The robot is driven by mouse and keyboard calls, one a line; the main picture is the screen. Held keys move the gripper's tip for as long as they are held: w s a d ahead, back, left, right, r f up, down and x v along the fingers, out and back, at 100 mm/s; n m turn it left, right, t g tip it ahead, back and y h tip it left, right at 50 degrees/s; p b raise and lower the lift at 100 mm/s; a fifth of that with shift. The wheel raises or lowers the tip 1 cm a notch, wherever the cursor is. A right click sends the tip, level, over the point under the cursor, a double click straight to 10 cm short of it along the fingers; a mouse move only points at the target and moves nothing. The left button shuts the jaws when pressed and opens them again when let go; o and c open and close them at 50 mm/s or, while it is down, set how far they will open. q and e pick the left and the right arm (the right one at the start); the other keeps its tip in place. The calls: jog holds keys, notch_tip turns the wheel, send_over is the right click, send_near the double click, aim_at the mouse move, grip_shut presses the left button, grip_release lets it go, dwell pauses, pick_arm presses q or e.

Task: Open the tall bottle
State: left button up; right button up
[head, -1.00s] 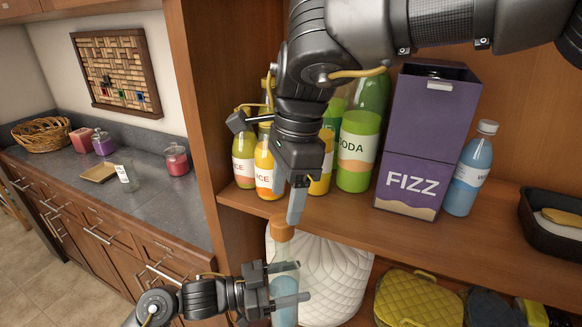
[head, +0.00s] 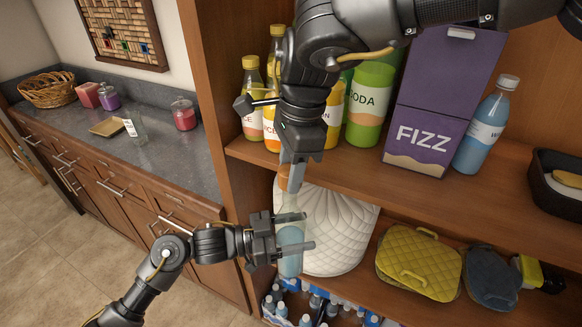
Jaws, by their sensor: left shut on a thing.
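The tall bottle (head: 290,262) is clear with pale blue contents and an orange cap (head: 283,183). It stands upright in my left gripper (head: 296,236), which is shut on its body, in front of the shelf unit. My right gripper (head: 292,178) points down from above at the cap. One of its fingers overlaps the cap in the picture. The other finger is hidden, so I cannot tell whether the jaws are closed on the cap or how wide they are.
The upper shelf holds juice bottles (head: 251,110), a green soda bottle (head: 369,105), a purple FIZZ box (head: 425,100) and a blue water bottle (head: 487,125). Below are a white quilted object (head: 335,230), a yellow quilted bag (head: 418,262) and several small bottles. A counter (head: 195,160) stands at left.

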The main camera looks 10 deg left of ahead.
jog(key=c, duration=0.4)
jog(key=shift+a, duration=0.1)
jog(key=shift+c, duration=0.2)
jog(key=shift+r, duration=0.2)
jog(key=shift+r, duration=0.9)
